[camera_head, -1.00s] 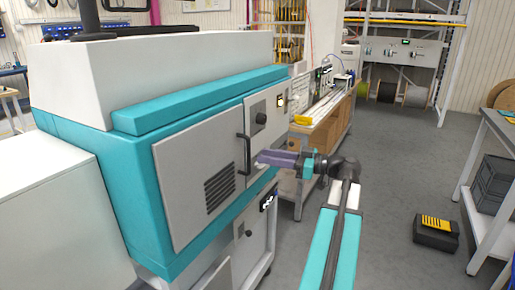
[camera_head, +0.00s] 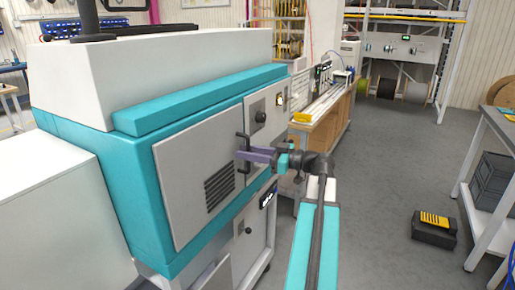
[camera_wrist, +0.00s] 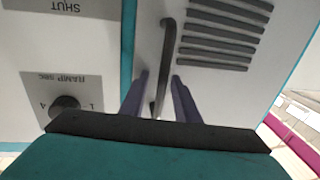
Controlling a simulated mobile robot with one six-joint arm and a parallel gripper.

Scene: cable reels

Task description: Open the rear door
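The rear door (camera_head: 190,175) is a grey panel with a dark louvred vent on the teal and white machine; it looks closed. Its black vertical bar handle (camera_head: 247,143) is at the door's right edge. My gripper (camera_head: 245,155) is at the handle, with its purple fingers level. In the wrist view the handle (camera_wrist: 165,60) runs between the two fingers (camera_wrist: 160,88), with a gap visible on either side. The gripper is open around the handle. Contact with the handle cannot be made out.
A grey panel with a knob (camera_head: 260,117) is right of the door; the wrist view shows its "SHUT" label (camera_wrist: 65,7). A bench (camera_head: 322,120) stands behind. A black and yellow case (camera_head: 434,229) lies on the floor at right. The grey floor between is clear.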

